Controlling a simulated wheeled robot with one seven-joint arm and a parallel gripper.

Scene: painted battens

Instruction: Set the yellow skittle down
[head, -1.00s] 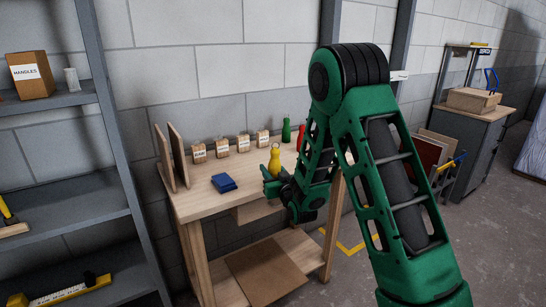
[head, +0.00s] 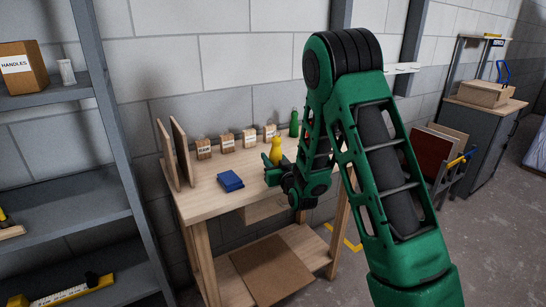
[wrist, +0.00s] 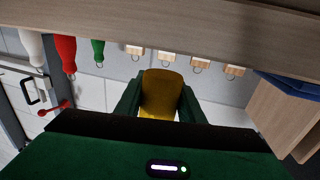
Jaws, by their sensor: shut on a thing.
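The yellow skittle (head: 276,150) is upright over the right part of the wooden bench (head: 205,205). My gripper (head: 273,171) is shut on it, and the fingers sit on either side of its lower part. In the wrist view, which shows the scene upside down, the yellow skittle (wrist: 161,95) stands between the two green fingers. My gripper hides its base, so I cannot tell whether it touches the bench. A green skittle (head: 294,123) stands behind my arm; it also shows in the wrist view (wrist: 98,50), beside a red skittle (wrist: 66,54) and a white one (wrist: 33,45).
Several labelled wooden blocks (head: 227,142) line the back of the bench. A blue object (head: 230,181) lies left of my gripper. Two upright boards (head: 173,153) stand at the bench's left end. The bench top in front of the blocks is mostly clear.

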